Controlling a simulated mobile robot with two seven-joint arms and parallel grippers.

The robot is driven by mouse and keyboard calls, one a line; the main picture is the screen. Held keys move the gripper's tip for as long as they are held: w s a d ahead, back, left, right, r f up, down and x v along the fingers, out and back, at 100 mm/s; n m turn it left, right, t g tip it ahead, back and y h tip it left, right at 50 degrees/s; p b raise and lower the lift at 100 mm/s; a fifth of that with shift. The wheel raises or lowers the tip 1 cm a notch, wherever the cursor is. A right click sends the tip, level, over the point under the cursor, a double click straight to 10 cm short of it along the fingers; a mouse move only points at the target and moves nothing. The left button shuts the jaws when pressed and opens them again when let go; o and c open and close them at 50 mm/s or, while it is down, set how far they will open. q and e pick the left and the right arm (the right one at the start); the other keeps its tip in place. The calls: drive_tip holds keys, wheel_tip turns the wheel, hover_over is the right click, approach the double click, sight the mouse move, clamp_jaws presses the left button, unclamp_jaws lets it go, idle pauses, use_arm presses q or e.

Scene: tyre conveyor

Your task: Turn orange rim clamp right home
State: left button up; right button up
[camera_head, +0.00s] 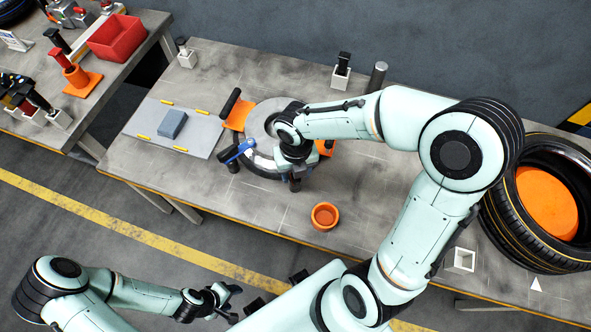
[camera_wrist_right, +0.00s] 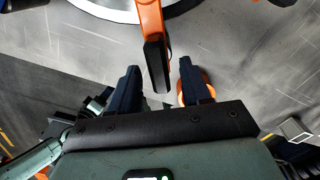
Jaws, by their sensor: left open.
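A round grey rim (camera_head: 262,122) lies on the table, partly hidden under my right arm; its pale edge shows in the right wrist view (camera_wrist_right: 108,12). In the right wrist view, an orange clamp lever (camera_wrist_right: 149,18) with a black handle (camera_wrist_right: 155,62) reaches between the two fingers of my right gripper (camera_wrist_right: 158,72). The fingers are open, with gaps visible beside the handle. In the head view, a bit of orange (camera_head: 325,147) shows beside my right gripper (camera_head: 295,181); the handle is hidden. My left gripper (camera_head: 222,296) is open and empty, away from the table.
A grey board (camera_head: 195,140) carries a blue block (camera_head: 172,124). An orange cup (camera_head: 325,216) stands in front. A tyre (camera_head: 510,215) stands right.

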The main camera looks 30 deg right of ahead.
use_arm(q)
drive_tip(key=w+r+p, duration=0.2)
drive_tip(key=shift+w+r, duration=0.15)
drive_tip(key=shift+r, duration=0.15)
use_arm(e)
wheel_tip(320, 180, up, 13)
drive_tip(key=shift+r, duration=0.2)
idle(1.6)
